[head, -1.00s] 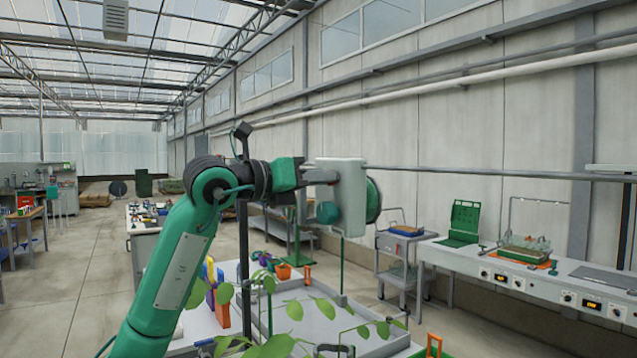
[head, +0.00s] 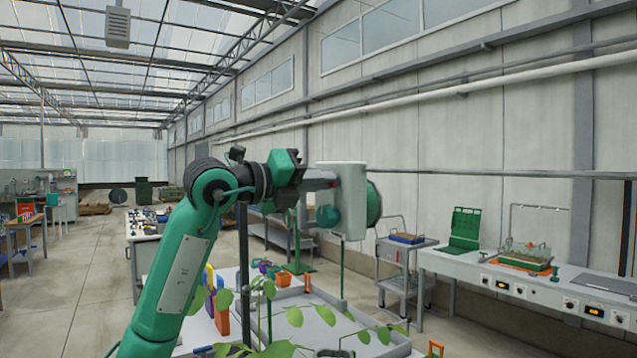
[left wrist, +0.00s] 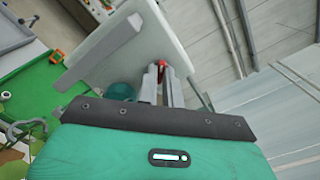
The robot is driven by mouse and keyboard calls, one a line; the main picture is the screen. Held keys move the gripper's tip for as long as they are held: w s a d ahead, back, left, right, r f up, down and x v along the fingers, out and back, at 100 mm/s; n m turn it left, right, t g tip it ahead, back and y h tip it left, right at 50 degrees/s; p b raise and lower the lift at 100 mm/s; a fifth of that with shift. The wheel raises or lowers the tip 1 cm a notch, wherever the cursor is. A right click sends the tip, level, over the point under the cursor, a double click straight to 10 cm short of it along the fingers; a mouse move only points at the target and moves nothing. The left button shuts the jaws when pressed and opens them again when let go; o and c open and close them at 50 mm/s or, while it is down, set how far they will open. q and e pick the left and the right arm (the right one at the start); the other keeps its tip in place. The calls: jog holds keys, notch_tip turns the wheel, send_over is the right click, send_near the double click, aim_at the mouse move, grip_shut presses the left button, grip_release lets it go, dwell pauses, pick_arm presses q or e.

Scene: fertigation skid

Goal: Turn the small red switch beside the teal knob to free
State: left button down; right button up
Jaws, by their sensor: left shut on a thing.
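A pale grey box (head: 352,190) hangs in the middle of the head view, with the teal knob (head: 328,216) on its near face. In the left wrist view the box (left wrist: 165,35) is tilted, with the teal knob (left wrist: 121,91) left of my fingers. The small red switch (left wrist: 163,67) shows at my fingertips, mostly hidden by them. My left gripper (left wrist: 160,72) is shut on the red switch. In the head view my left gripper (head: 326,178) reaches the box just above the knob. My right gripper is in neither view.
A tray bench (head: 290,300) with leafy plants lies below my left arm. A green reel (head: 373,203) is behind the box. A grey trolley (head: 405,255) and a long bench (head: 470,268) stand at the right. The aisle at left is clear.

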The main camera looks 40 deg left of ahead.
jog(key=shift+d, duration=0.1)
pick_arm(q)
jog(key=c, duration=1.6)
grip_release()
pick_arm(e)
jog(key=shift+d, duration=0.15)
pick_arm(q)
jog(key=shift+o, duration=0.2)
